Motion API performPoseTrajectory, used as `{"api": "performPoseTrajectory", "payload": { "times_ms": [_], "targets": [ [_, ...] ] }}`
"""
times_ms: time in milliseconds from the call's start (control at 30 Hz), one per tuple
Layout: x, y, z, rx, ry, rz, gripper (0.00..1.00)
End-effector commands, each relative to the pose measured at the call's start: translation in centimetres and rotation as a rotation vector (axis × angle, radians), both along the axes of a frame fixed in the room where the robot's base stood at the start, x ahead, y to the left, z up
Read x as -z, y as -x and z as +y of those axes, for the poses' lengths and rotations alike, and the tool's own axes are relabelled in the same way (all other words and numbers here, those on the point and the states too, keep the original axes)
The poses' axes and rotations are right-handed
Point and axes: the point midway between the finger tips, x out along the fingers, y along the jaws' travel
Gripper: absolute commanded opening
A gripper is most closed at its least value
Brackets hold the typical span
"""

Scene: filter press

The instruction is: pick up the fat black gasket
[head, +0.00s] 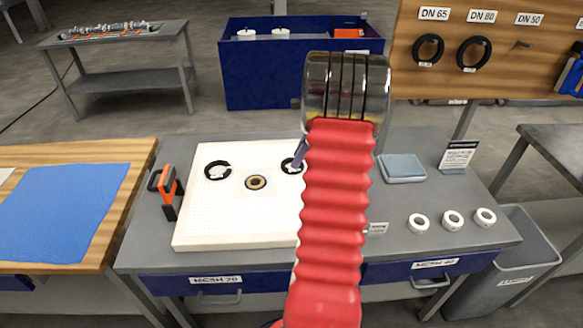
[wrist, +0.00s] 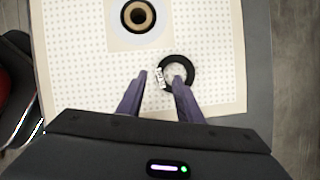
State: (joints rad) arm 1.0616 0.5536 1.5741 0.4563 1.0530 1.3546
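Two black gaskets with white tags lie on the white perforated board (head: 240,225): one at the left (head: 207,173) and one at the right (head: 287,163), partly hidden behind my arm. I cannot tell for sure which is fatter. The right one shows in the wrist view (wrist: 191,68), with its tag on its left side. My gripper (wrist: 160,77) is open and empty. Its right finger overlaps the ring's lower part in that view, and its left finger is outside the ring, to the left. I cannot tell whether they touch. In the head view my arm hides most of the gripper.
A tan-and-black ring (head: 256,182) sits on a pale square mid-board. An orange-and-black tool (head: 166,188) stands left of the board. A blue-grey pad (head: 402,167), a sign (head: 458,156) and white rings (head: 452,219) are on the right. Black rings (head: 431,50) hang on the wooden panel.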

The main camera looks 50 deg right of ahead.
Motion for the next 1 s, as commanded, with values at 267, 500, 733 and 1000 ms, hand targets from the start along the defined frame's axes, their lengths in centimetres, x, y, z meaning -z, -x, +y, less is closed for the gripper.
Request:
{"api": "performPoseTrajectory", "payload": {
  "times_ms": [267, 500, 733, 1000],
  "targets": [
    [0.2, -0.1, 0.0, 0.000, -0.001, 0.000, 0.33],
    [2.8, -0.7, 0.2, -0.002, -0.002, 0.002, 0.33],
    [4.9, -1.5, 0.5, 0.000, -0.001, 0.000, 0.33],
    [5.0, -1.6, 0.5, -0.001, 0.000, 0.000, 0.33]
  ]
}}
